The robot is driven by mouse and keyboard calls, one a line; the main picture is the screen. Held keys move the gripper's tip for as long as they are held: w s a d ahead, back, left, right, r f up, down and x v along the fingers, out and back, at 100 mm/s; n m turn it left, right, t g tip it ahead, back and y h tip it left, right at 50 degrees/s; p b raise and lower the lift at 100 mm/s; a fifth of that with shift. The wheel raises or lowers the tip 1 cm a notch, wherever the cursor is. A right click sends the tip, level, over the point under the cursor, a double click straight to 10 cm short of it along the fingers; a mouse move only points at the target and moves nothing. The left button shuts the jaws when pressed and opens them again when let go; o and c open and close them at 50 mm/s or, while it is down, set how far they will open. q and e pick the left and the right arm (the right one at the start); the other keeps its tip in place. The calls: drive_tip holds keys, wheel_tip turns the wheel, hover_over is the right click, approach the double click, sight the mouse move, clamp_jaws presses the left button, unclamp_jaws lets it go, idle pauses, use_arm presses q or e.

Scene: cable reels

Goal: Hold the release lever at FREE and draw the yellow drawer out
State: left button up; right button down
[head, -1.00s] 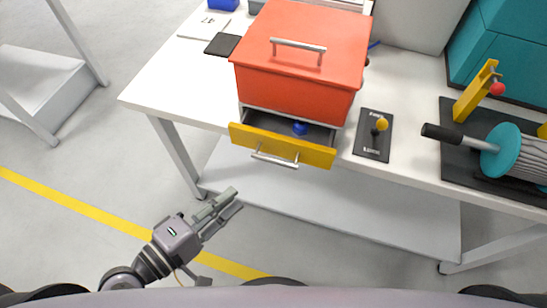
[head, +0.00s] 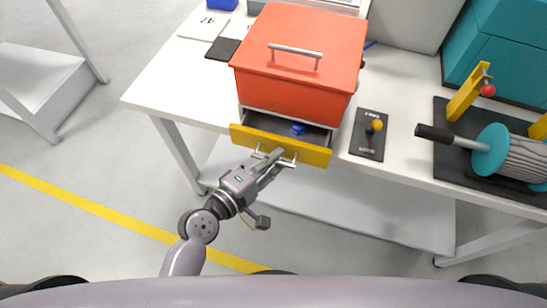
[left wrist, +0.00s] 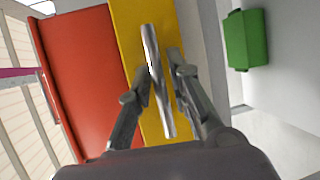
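The yellow drawer (head: 305,152) is partly out at the bottom of a red cabinet (head: 298,85). A small blue object (head: 298,128) lies inside it. Its front carries a silver bar handle (head: 286,161). My left gripper (head: 272,158) is at this handle. In the left wrist view the open fingers (left wrist: 157,68) stand on either side of the handle (left wrist: 153,60), with a visible gap. The release lever (head: 376,126), a yellow knob on a black plate (head: 366,147), stands right of the drawer. Its labels are too small to read surely. My right gripper is out of view.
A cable reel (head: 500,150) with a black crank grip and a yellow post stands on a dark base at the right of the white table (head: 170,90). Teal boxes (head: 505,50) stand behind it. A green block (left wrist: 246,38) shows in the left wrist view. Floor before the table is clear.

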use_arm(q)
drive_tip(key=shift+c, duration=0.2)
clamp_jaws()
idle(0.5)
